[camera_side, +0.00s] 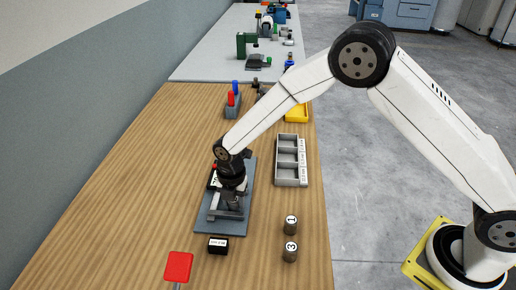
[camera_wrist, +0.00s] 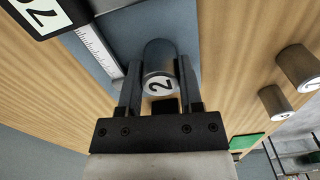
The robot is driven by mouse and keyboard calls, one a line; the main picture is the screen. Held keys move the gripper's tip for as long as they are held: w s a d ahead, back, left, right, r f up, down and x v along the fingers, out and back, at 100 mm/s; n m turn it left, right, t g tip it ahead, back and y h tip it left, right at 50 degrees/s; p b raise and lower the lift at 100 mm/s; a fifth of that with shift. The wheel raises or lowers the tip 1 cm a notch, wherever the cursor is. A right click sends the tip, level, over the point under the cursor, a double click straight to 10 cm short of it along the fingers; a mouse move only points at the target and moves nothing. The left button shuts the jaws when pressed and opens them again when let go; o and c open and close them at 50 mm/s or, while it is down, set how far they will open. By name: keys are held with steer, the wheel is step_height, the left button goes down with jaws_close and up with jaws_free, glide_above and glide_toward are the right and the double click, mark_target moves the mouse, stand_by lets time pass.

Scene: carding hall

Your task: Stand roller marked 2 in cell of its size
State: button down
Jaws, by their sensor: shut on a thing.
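The roller marked 2 (camera_wrist: 160,62) is a grey cylinder with a white numbered end, seen in the wrist view. My gripper (camera_wrist: 158,88) is shut on it, with one finger on each side. In the side view my gripper (camera_side: 231,200) is low over a blue-grey plate (camera_side: 207,225), and it hides most of the roller. I cannot tell whether the roller touches the plate. The grey rack (camera_side: 278,165) of three cells stands to the right of the plate, its cells looking empty. Labels (camera_side: 303,160) along its right side are too small to read.
Rollers marked 1 (camera_side: 291,225) and 3 (camera_side: 290,253) stand near the table's right edge. A scale (camera_wrist: 98,48) and a display (camera_wrist: 42,14) are beside the held roller. A black box (camera_side: 218,245) and a red sign (camera_side: 178,267) are in front. Bare table separates plate and rack.

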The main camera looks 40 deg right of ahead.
steer(key=shift+r, duration=0.2)
steer(key=shift+r, duration=0.55)
steer(key=s+d+r, duration=0.4)
steer(key=s+r, duration=0.7)
steer(key=s, duration=0.2)
steer(key=shift+s+r, duration=0.25)
steer(key=shift+d, duration=0.1)
stand_by(0.4)
steer(key=d+m, duration=0.4)
steer(key=d, duration=1.1)
steer(key=shift+d+f, duration=0.25)
steer(key=shift+d, duration=0.05)
